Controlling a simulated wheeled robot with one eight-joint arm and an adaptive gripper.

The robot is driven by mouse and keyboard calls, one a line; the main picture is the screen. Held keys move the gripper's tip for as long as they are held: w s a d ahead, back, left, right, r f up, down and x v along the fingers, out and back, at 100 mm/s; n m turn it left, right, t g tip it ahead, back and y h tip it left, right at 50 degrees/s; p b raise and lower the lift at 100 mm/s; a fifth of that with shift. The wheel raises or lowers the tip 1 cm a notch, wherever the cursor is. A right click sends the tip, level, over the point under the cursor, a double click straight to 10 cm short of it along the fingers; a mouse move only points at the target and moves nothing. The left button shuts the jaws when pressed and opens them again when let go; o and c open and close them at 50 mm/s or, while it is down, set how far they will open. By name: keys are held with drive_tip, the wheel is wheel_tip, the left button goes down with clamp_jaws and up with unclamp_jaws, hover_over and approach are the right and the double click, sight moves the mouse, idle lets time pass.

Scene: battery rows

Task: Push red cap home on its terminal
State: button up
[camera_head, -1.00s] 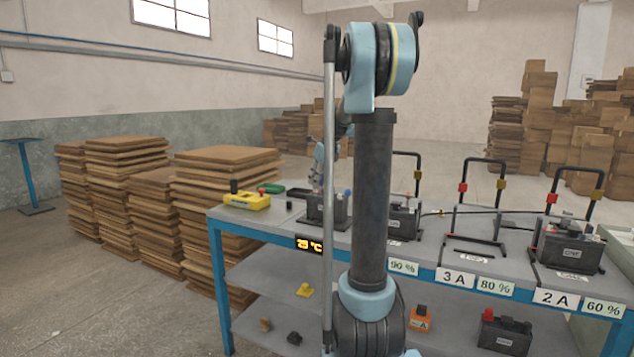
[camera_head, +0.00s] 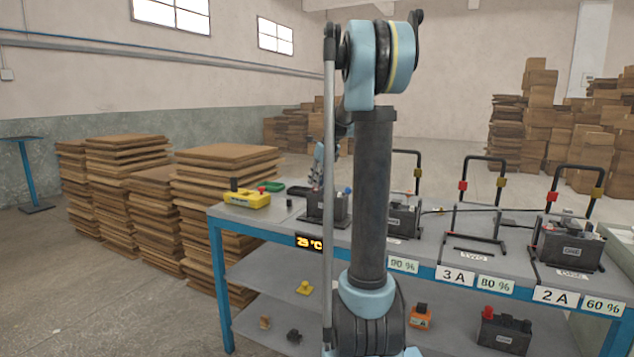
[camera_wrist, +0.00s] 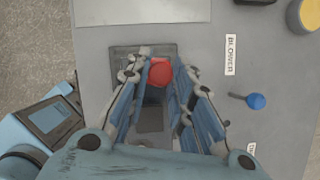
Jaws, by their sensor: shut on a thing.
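The red cap (camera_wrist: 160,73) is between my fingertips in the wrist view. My gripper (camera_wrist: 160,70) is shut on it, directly above a dark battery (camera_wrist: 150,118). The terminal is hidden under the cap, so I cannot tell how far down the cap sits. In the head view the battery (camera_head: 327,208) stands at the left part of the bench, partly behind my arm. My gripper (camera_head: 317,184) is just above it there, small and partly hidden.
A blue-knobbed lever (camera_wrist: 257,101) and a BLOWER label (camera_wrist: 231,55) lie right of the battery. Other batteries, such as a grey-black one (camera_head: 568,250), stand farther right.

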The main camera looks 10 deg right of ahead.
drive_tip(key=shift+f, duration=0.4)
idle(0.3)
drive_tip(key=o, duration=1.3)
drive_tip(key=shift+r, duration=0.15)
drive_tip(key=shift+r, duration=3.35)
